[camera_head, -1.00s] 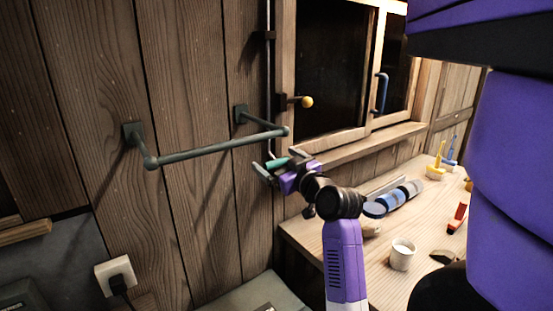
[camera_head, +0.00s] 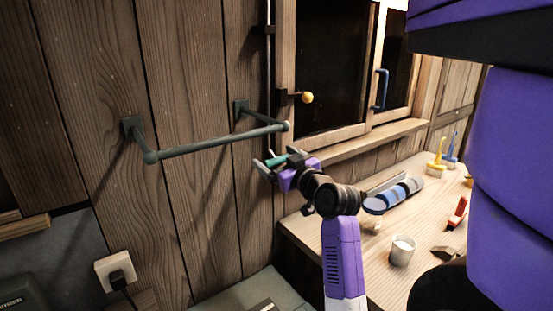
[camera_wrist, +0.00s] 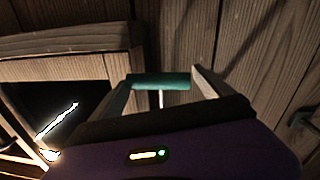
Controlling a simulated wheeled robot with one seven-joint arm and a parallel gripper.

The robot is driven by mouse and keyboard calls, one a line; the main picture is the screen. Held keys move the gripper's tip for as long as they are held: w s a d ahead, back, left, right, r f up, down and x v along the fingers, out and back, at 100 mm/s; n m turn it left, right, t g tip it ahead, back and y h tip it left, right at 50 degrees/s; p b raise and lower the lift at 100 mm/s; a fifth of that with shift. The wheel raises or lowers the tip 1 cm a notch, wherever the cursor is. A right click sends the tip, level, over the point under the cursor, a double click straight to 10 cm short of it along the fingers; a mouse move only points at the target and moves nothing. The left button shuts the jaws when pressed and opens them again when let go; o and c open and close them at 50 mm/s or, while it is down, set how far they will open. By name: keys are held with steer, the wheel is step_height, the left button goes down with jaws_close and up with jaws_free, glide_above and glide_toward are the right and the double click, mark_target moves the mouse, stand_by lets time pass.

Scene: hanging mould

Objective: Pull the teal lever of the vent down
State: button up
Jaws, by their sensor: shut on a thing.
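The teal lever (camera_head: 277,160) is a short teal bar at the lower end of a thin vertical rod (camera_head: 270,90) along the wooden wall. My gripper (camera_head: 272,167) is shut on the teal lever, just below the end of the grey-green wall rail. In the wrist view the teal lever (camera_wrist: 161,80) lies crosswise between the two fingers, with the pale rod meeting it from behind. The vent itself cannot be made out in these views.
A grey-green rail (camera_head: 215,142) sticks out from the wall left of my gripper. A window with a yellow knob (camera_head: 307,97) and a blue handle (camera_head: 381,89) is to the right. A wooden bench (camera_head: 350,250) below holds a white cup (camera_head: 402,250), brushes and several round tins.

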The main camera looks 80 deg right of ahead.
steer(key=shift+f+b, duration=1.1)
steer(key=shift+f, duration=1)
steer(key=o, duration=1.8)
steer(key=shift+s+a, duration=0.1)
steer(key=b+v, duration=0.1)
steer(key=v, duration=0.6)
steer(key=shift+s+a, duration=0.25)
